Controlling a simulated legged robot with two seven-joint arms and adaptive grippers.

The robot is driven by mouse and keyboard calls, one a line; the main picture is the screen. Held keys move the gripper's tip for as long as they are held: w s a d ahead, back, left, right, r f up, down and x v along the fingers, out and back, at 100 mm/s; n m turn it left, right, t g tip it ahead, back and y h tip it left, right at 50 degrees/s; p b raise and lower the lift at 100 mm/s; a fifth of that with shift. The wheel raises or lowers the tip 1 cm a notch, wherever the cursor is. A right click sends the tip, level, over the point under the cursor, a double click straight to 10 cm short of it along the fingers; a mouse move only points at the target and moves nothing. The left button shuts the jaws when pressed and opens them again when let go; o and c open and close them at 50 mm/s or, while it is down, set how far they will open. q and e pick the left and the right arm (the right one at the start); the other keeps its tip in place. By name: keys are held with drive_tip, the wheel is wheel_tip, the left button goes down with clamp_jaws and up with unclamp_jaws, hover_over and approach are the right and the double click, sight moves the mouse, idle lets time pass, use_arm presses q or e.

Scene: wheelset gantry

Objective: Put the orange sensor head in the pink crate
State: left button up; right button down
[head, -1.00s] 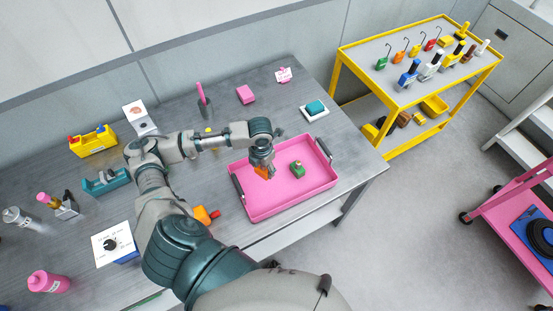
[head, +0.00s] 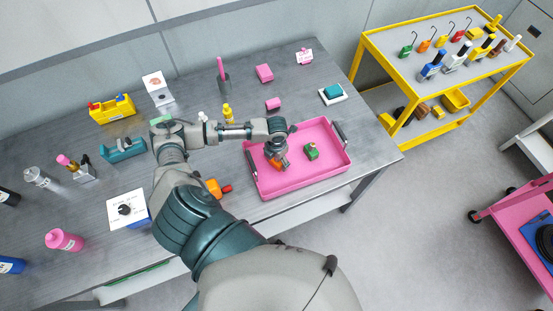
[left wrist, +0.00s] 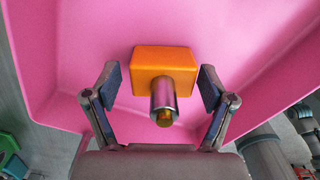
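The orange sensor head (head: 274,164), a block with a silver barrel, is inside the pink crate (head: 324,177), near its left end. In the left wrist view the sensor head (left wrist: 165,66) shows against the pink crate floor (left wrist: 230,25), its barrel pointing toward my palm. My left gripper (head: 281,162) is low over the crate. In the left wrist view the fingers of my left gripper (left wrist: 160,80) stand apart on either side of the block, with a gap on each side. My right gripper is not in view.
A green part (head: 311,151) lies in the crate, right of my left gripper. An orange and red part (head: 217,189) lies on the table left of the crate.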

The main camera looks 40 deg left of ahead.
use_arm(q)
drive_tip(key=shift+d, duration=0.15)
drive_tip(key=shift+d+r, duration=0.2)
drive_tip(key=shift+d, duration=0.25)
drive_tip(key=r, duration=0.4)
drive_tip(key=shift+w+d+r, duration=0.1)
drive_tip(key=shift+d+r, duration=0.1)
drive_tip(key=shift+r, duration=0.2)
drive_tip(key=r, duration=0.4)
drive_tip(key=a+r, duration=0.1)
drive_tip(key=r, duration=0.1)
drive_tip(key=shift+a+r, duration=0.1)
drive_tip(key=shift+r, duration=0.4)
drive_tip(key=shift+d+r, duration=0.1)
drive_tip(key=shift+d, duration=0.3)
drive_tip(key=shift+a, duration=0.1)
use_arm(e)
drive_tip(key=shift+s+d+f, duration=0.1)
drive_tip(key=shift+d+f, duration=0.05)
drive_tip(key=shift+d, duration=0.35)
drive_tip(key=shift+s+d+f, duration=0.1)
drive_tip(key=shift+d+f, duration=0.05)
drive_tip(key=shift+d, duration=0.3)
